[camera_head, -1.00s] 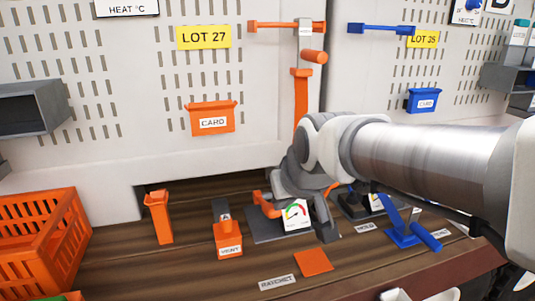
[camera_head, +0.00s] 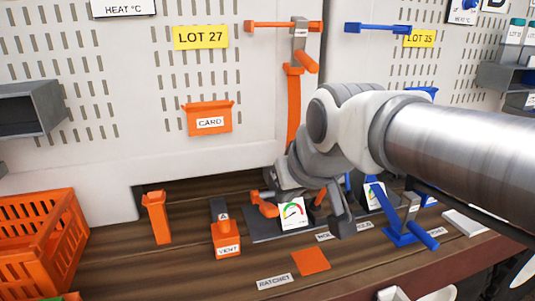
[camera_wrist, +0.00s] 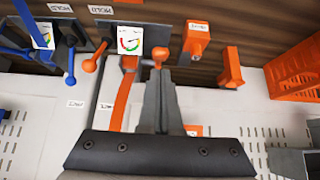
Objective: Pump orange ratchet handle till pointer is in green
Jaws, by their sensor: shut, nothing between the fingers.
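The gauge (camera_head: 292,212) is a white card with a coloured arc on a dark base plate (camera_head: 262,232). It also shows in the wrist view (camera_wrist: 129,40); its pointer is too small to read. An orange handle (camera_head: 264,207) stands left of the gauge in the head view, and another orange handle (camera_head: 320,197) stands to its right. In the wrist view, one orange knob (camera_wrist: 160,54) lies just beyond my fingertips and an orange ball-ended handle (camera_wrist: 91,65) lies to the left. I cannot tell which handle is the ratchet.
A blue handle set (camera_head: 402,232) stands close on the right. An orange vent part (camera_head: 226,240) and orange post (camera_head: 156,216) stand left. An orange crate (camera_head: 40,240) is at far left. The bench front near the ratchet label (camera_head: 274,282) is mostly clear.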

